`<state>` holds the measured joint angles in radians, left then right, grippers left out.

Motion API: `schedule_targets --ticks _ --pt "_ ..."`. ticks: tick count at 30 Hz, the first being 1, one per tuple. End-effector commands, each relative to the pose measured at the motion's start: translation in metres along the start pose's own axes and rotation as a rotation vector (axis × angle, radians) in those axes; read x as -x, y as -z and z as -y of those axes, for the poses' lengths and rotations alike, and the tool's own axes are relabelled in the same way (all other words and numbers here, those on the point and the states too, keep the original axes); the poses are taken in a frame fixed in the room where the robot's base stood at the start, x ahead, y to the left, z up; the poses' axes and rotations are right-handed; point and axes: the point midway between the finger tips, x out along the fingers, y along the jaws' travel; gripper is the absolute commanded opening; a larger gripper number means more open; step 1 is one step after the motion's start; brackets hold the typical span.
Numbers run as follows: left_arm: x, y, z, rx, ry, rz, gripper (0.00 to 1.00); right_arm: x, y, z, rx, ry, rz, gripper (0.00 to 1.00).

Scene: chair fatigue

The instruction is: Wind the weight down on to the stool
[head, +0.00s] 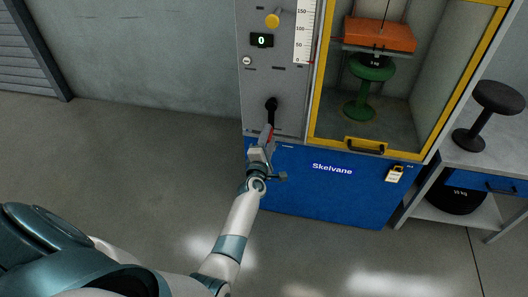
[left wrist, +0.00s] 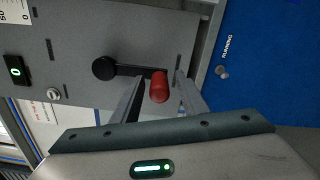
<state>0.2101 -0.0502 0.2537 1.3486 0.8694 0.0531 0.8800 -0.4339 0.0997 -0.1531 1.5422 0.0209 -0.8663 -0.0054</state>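The orange weight (head: 380,34) hangs inside the yellow-framed cabinet, just above the green stool (head: 370,88). A small dark piece sits between them, and I cannot tell whether weight and stool touch. The black crank (head: 271,104) is on the grey panel, its arm hanging down. In the left wrist view its hub (left wrist: 105,68) and red handle (left wrist: 159,88) show clearly. My left gripper (head: 266,146) is at the handle. In the left wrist view its fingers (left wrist: 160,76) stand open on either side of the red handle, with gaps visible. My right gripper is not in view.
The panel has a display (head: 262,40) reading 0, a yellow knob (head: 273,18) and a vertical scale (head: 306,30). A black stool (head: 488,112) stands on the side bench. The floor at left is clear.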

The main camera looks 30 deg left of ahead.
Motion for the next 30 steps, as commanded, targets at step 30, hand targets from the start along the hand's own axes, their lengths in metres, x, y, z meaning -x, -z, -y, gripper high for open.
schedule_targets --ticks 30 --pt "0.159 0.000 0.002 0.001 0.003 0.000 0.40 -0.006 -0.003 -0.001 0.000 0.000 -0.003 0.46"
